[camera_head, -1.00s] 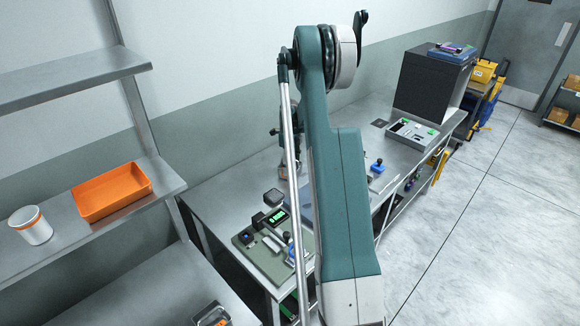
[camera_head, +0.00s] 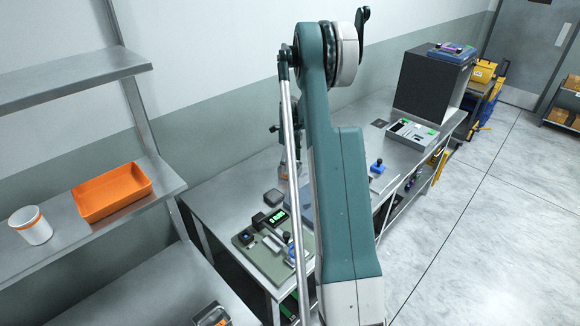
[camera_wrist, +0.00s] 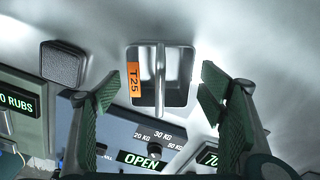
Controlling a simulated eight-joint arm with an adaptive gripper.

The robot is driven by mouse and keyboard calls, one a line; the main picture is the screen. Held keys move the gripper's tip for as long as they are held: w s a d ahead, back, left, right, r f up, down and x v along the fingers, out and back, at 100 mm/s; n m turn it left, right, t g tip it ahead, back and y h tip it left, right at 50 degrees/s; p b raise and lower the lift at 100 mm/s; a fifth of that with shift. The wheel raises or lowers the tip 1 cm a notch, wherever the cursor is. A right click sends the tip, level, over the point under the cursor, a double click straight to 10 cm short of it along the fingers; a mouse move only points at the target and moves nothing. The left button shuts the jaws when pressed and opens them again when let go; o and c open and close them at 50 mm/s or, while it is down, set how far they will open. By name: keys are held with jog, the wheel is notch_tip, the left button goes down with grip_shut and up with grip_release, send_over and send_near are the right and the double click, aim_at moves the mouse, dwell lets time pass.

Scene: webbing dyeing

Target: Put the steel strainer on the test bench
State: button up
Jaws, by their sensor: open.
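A shiny steel piece (camera_wrist: 182,75), apparently the steel strainer, lies on the grey metal bench top in the wrist view. It has a rectangular recessed body, a raised bar handle across its middle and an orange label reading T25. My gripper (camera_wrist: 157,95) is open, with one green-padded finger on each side of the handle and visible gaps to both. The test bench (camera_head: 222,202) runs along the wall in the head view. There my gripper (camera_head: 284,165) is over the bench, mostly hidden behind my arm.
A dark square block (camera_wrist: 62,63) lies left of the steel piece. Instruments with lit displays (camera_wrist: 140,161) are close at the near side. In the head view, an orange tray (camera_head: 112,190) and white jar (camera_head: 31,226) stand on a shelf; a dark cabinet (camera_head: 430,85) stands farther along.

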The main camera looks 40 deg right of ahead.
notch_tip(320, 180, up, 10)
jog(key=shift+r, duration=0.2)
dwell(0.8)
jog(key=shift+a, duration=0.1)
jog(key=s+a+r+n+t, duration=0.1)
jog(key=s+a+r+n, duration=0.2)
jog(key=a+r+n, duration=0.55)
jog(key=s+a+r+n+t+h, duration=0.1)
jog(key=s+a+r, duration=0.3)
jog(key=a, duration=1)
jog(key=s+a+r+n+t, duration=0.1)
jog(key=s+a+r+n, duration=0.1)
jog(key=a+r+n, duration=0.55)
jog(key=s+a+f+n+t+y, duration=0.1)
jog(key=s+a+n+t, duration=0.3)
jog(key=s+a+n, duration=1)
jog(key=s+a, duration=1)
jog(key=a, duration=0.2)
jog(key=shift+a+f, duration=0.4)
